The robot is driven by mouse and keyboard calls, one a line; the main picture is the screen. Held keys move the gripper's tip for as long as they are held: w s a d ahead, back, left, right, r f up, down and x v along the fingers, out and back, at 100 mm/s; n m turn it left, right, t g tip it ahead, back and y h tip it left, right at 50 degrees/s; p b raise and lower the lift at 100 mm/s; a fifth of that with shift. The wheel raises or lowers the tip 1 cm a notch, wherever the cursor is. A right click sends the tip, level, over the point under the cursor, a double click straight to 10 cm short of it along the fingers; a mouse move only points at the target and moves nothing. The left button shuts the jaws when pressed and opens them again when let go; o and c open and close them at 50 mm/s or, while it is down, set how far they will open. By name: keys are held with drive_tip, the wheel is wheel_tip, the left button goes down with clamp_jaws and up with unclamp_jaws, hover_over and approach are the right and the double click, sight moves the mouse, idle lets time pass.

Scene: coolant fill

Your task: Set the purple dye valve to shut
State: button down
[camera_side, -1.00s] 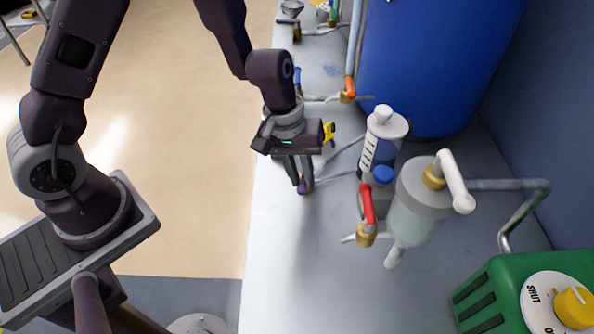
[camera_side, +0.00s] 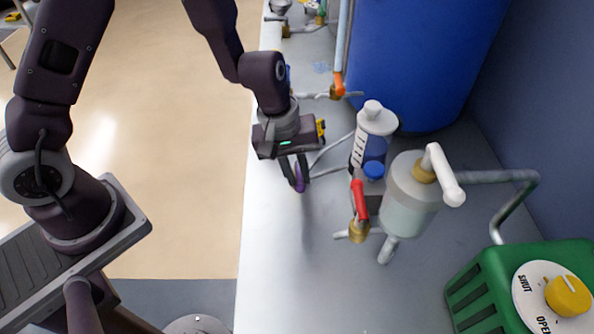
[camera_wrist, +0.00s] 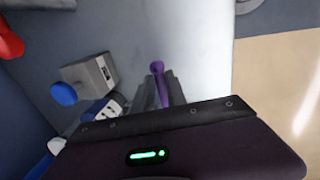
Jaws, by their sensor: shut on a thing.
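The purple dye valve's handle (camera_side: 299,177) is between the fingers of my gripper (camera_side: 295,184), low over the pale bench near its left edge. A grey pipe runs from near the fingers up and right. In the wrist view the purple handle (camera_wrist: 158,72) has a rounded end and stands up between the two grey fingertips of my gripper (camera_wrist: 161,90). The fingers are shut on it. The valve body under the handle is hidden by the fingers, and I see no shut or open mark for it.
A red-handled valve (camera_side: 359,200), a clear vessel with a white handle (camera_side: 412,200) and a white-topped cylinder (camera_side: 376,122) stand right of my gripper. An orange-handled valve (camera_side: 339,84) is behind. A green box (camera_side: 480,285) has a yellow knob (camera_side: 567,296). Bench in front is clear.

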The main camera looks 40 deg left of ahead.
drive_tip(key=c, duration=1.3)
unclamp_jaws()
drive_tip(key=shift+c, duration=0.2)
wheel_tip(320, 180, up, 7)
drive_tip(key=s, duration=0.1)
drive_tip(key=shift+a, duration=0.45)
drive_tip(key=shift+r, duration=0.1)
drive_tip(key=s+a+r+m+t, duration=0.1)
drive_tip(key=s+a+r+m, duration=0.15)
drive_tip(key=s+r, duration=0.4)
drive_tip(key=s+a+r+m+t, duration=0.15)
drive_tip(key=s+r+m, duration=0.25)
drive_tip(key=r, duration=0.5)
drive_tip(key=s+a+r+m+t+y, duration=0.1)
drive_tip(key=s+a, duration=0.3)
drive_tip(key=s, duration=0.4)
drive_tip(key=shift+a+r+m+y, duration=0.3)
drive_tip(key=shift+a+m, duration=0.1)
drive_tip(key=shift+m, duration=0.45)
